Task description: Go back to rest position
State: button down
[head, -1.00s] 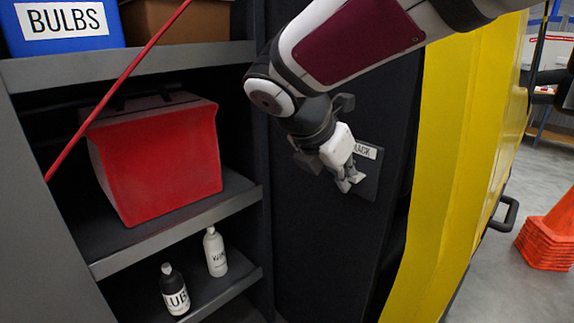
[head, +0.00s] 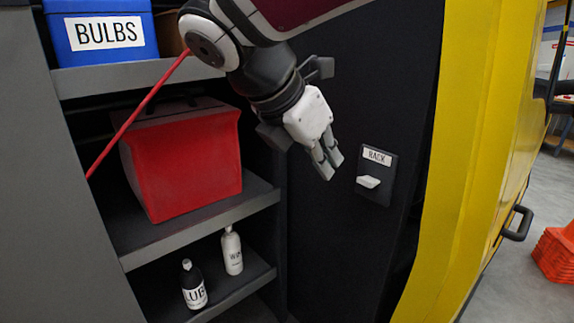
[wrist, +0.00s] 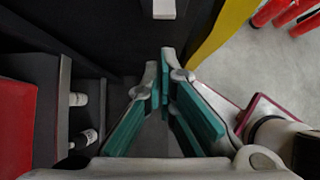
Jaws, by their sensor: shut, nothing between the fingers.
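My gripper (head: 327,165) is shut and empty. In the head view it hangs in front of the dark cabinet wall, left of a dark switch plate (head: 386,196) labelled what looks like "RACK". A white lever (head: 368,182) sticks out of the plate, apart from my fingers. In the wrist view, my gripper (wrist: 166,80) has its teal-padded fingers close together with nothing between them. The white lever (wrist: 164,8) shows there at the top edge, beyond the fingertips.
Left shelves hold a blue BULBS bin (head: 100,35), a red box (head: 185,165), a dark bottle (head: 193,285) and a white bottle (head: 232,252). A red rod (head: 135,115) slants across them. A yellow door (head: 480,150) stands right; orange cones (head: 556,252) are beyond it.

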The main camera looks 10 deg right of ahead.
jog(key=shift+s+a+r, duration=0.2)
jog(key=shift+a+r, duration=0.05)
jog(key=shift+r, duration=0.1)
